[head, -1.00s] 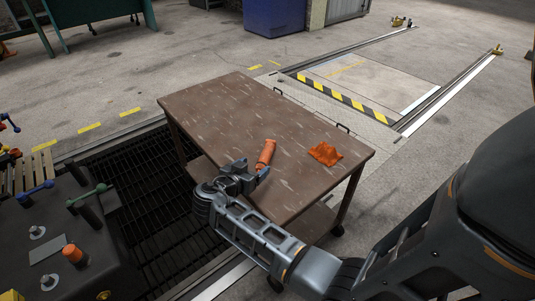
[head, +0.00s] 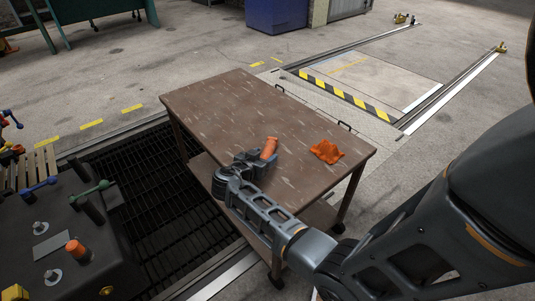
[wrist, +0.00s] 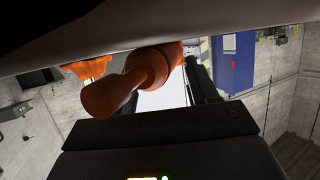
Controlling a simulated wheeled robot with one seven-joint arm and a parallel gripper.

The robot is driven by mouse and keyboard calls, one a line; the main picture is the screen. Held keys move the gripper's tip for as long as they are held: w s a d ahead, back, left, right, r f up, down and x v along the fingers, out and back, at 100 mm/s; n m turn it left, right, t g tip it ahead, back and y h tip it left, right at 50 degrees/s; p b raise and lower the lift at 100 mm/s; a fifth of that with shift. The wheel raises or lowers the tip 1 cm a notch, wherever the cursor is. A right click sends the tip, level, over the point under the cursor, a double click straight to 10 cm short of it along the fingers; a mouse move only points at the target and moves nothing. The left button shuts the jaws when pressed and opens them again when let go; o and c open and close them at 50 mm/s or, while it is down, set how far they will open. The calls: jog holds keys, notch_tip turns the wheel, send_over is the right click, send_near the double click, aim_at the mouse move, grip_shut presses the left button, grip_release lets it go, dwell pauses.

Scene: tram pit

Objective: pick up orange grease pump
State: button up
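The orange grease pump (head: 269,147) lies on the brown worktable, near its front edge left of the orange cloth. My gripper (head: 258,160) is low over the tabletop at the pump's near end and hides that end in the head view. In the wrist view the pump (wrist: 132,82) runs slantwise across the space in front of my palm. One dark finger shows to the right of the pump, with a bright gap between them. The other finger is mostly hidden behind the pump. My gripper looks open. I cannot tell whether a finger touches the pump.
A crumpled orange cloth (head: 327,151) lies on the worktable (head: 215,100) to the right. The table's far left part is bare. A dark machine with levers (head: 65,240) stands at the lower left, beside a floor grating (head: 150,200). A blue bin (head: 276,15) stands farther back.

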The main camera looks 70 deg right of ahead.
grip_shut()
dwell(0.3)
jog(key=shift+r, duration=0.1)
